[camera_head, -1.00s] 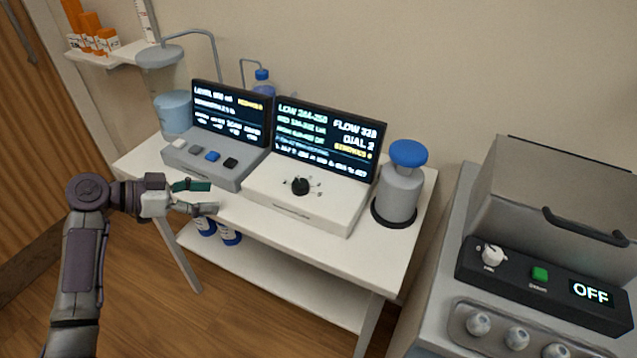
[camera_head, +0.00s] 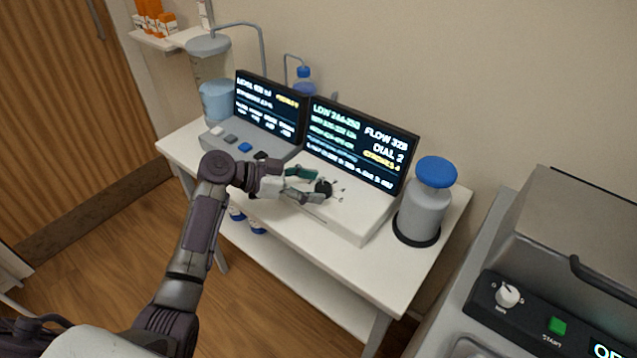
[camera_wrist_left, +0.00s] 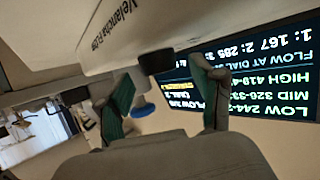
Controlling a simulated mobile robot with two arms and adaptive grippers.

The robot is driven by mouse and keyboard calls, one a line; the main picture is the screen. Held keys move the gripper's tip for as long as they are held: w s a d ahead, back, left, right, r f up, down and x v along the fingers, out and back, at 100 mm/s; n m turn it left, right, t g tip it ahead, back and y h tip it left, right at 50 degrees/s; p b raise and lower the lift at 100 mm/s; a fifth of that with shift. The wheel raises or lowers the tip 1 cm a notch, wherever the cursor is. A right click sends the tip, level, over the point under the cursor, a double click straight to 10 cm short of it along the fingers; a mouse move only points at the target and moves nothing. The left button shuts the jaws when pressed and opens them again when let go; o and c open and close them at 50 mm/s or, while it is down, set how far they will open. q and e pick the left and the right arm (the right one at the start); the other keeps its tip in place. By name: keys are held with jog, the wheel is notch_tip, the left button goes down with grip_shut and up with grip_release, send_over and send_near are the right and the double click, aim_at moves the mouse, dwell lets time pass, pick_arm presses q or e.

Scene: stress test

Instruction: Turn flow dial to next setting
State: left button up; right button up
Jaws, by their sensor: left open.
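The flow dial (camera_head: 323,187) is a small black knob with marks around it on the white flow unit (camera_head: 352,222). The screen (camera_head: 360,145) behind it reads DIAL 2 and a flow of about 328. My left gripper (camera_head: 312,188) is open at the left side of the dial, its fingers pointing at it. In the left wrist view, which looks upside down, the dark dial (camera_wrist_left: 157,62) shows between the open fingertips (camera_wrist_left: 162,70). I cannot tell whether a finger touches it. My right gripper is not in view.
A grey unit (camera_head: 222,143) with several buttons and its own screen stands left of the flow unit. A blue-topped jar (camera_head: 424,210) stands close on the right. A grey machine (camera_head: 520,240) with a knob and green button is farther right.

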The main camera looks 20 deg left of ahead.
pick_arm(q)
jog(key=shift+x, duration=0.9)
jog(key=shift+c, duration=0.4)
jog(key=c, duration=1)
jog(key=shift+c, duration=0.3)
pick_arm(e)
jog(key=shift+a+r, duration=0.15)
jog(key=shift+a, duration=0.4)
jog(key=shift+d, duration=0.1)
